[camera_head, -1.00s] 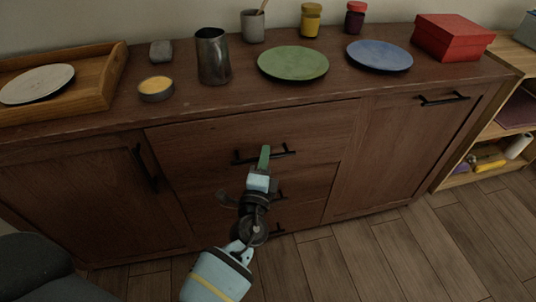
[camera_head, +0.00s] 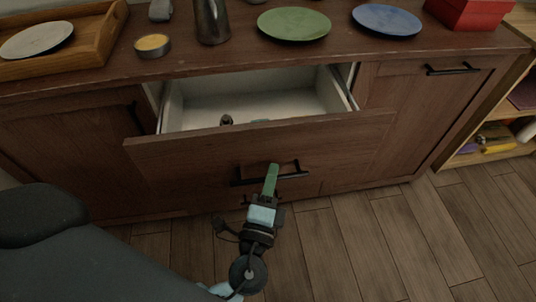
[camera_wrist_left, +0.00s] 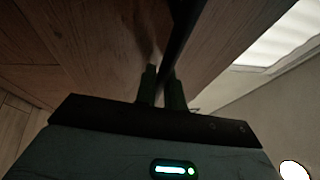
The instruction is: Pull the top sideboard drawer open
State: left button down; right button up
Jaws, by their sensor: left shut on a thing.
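The top sideboard drawer (camera_head: 150,151) stands well open in the head view, its white inside showing. A small dark object (camera_head: 227,119) lies in it near the front. My left gripper (camera_head: 272,172) is shut on the black bar handle (camera_head: 292,176) of the drawer front. In the left wrist view the two fingers (camera_wrist_left: 162,86) sit on either side of the dark handle bar (camera_wrist_left: 180,45). The drawers below are mostly hidden by the open drawer and my arm. My right gripper is not in view.
On the sideboard top stand a wooden tray with a plate (camera_head: 38,40), a candle (camera_head: 152,45), a metal cup (camera_head: 211,22), a green plate (camera_head: 293,23), a blue plate (camera_head: 387,19) and a red box (camera_head: 470,10). An open shelf (camera_head: 510,125) is at right. The floor in front is clear.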

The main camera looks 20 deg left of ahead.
pick_arm(q)
jog(key=s+d, duration=0.1)
jog(key=s+d+b, duration=0.1)
jog(key=s, duration=0.1)
jog(key=shift+s+d+f, duration=0.15)
jog(key=shift+s, duration=0.1)
jog(key=shift+s+d, duration=0.4)
jog(key=shift+s, duration=0.25)
jog(key=c, duration=1.5)
grip_release()
